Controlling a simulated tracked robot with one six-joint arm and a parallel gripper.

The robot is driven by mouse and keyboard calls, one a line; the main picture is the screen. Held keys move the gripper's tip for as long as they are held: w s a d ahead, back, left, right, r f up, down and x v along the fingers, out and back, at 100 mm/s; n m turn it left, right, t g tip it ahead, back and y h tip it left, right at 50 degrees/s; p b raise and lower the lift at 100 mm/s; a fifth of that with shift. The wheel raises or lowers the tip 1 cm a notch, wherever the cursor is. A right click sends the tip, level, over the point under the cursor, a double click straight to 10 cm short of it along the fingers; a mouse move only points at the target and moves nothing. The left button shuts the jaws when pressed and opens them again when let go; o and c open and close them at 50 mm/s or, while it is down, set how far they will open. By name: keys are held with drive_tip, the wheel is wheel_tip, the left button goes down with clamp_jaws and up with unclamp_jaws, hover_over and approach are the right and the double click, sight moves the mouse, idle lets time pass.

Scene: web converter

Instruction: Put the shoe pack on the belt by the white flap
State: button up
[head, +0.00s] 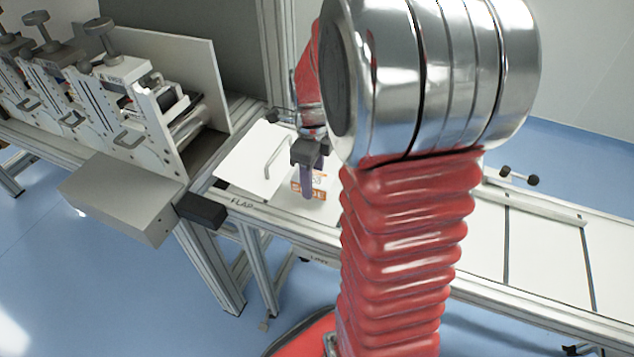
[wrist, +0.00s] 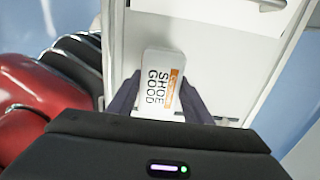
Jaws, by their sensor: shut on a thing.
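The shoe pack (wrist: 160,85) is a white pack with an orange band and the words SHOE GOOD. In the wrist view it sits between the two dark fingers of my gripper (wrist: 160,100), which is shut on it. In the head view my gripper (head: 307,178) is over the belt, and part of the pack (head: 316,186) shows beside the fingers. The white flap (head: 252,160), with a wire handle and the label FLAP, is just left of the pack. The white belt (head: 325,207) lies under and around them. I cannot tell whether the pack touches the belt.
A grey box (head: 125,200) and a black block (head: 201,210) stand at the front left of the flap. Behind is a machine (head: 140,90) with knobs and rollers. To the right, the long conveyor (head: 550,240) is bare, with a rail along its back edge.

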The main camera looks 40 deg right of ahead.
drive_tip(key=shift+f, duration=1.3)
drive_tip(key=shift+f, duration=0.1)
drive_tip(key=o, duration=1.2)
drive_tip(key=shift+o, duration=0.2)
wheel_tip(320, 180, up, 12)
drive_tip(key=shift+r, duration=0.15)
